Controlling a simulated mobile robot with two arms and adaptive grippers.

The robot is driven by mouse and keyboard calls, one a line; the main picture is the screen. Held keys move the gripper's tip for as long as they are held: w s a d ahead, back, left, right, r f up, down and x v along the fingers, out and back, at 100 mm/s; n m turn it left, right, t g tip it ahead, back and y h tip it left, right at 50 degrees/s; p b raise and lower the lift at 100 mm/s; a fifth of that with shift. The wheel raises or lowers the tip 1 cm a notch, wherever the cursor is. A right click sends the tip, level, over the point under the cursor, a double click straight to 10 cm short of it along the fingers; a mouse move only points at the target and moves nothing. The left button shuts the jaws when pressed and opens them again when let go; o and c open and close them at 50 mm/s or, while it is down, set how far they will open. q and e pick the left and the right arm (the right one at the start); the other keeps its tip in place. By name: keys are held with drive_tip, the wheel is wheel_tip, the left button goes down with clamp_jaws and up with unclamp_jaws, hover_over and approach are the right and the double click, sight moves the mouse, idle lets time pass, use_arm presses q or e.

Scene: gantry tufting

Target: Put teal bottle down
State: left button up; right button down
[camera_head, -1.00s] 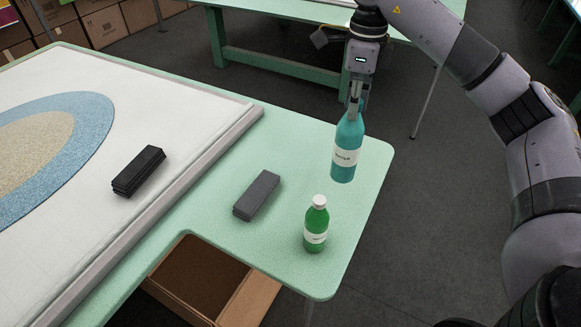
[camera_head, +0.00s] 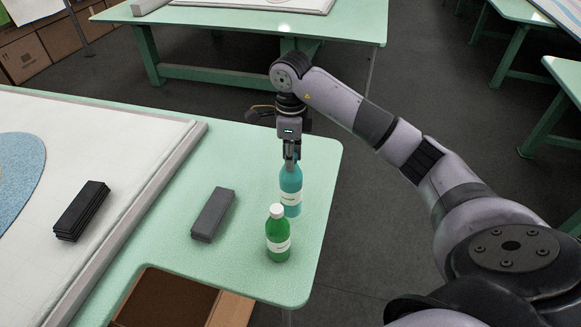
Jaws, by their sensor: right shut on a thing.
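The teal bottle (camera_head: 290,184) with a white label is upright over the right part of the green table (camera_head: 318,196), behind the green bottle. My right gripper (camera_head: 291,160) is shut on its top from above. The teal bottle's base is partly hidden by the green bottle, so I cannot tell whether it touches the table. The green bottle (camera_head: 278,240), with a white cap and label, stands upright in front of it. My left gripper is not in view.
A grey block (camera_head: 213,214) lies left of the bottles. A black ribbed block (camera_head: 82,211) lies on the white framed canvas (camera_head: 120,150). An open cardboard box (camera_head: 230,310) sits below the table's front edge. The table's right edge is close to the bottles.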

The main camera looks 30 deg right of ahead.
wheel_tip(320, 180, down, 4)
drive_tip(key=shift+f+p, duration=0.25)
drive_tip(key=shift+p, duration=0.3)
drive_tip(key=shift+f, duration=0.1)
drive_tip(key=c, duration=1.3)
unclamp_jaws()
drive_tip(key=shift+s, duration=0.1)
wheel_tip(320, 180, up, 7)
drive_tip(key=b, duration=0.2)
drive_tip(key=shift+f+b, duration=0.2)
drive_tip(key=shift+b, duration=0.2)
wheel_tip(320, 180, up, 4)
drive_tip(key=shift+r, duration=0.8)
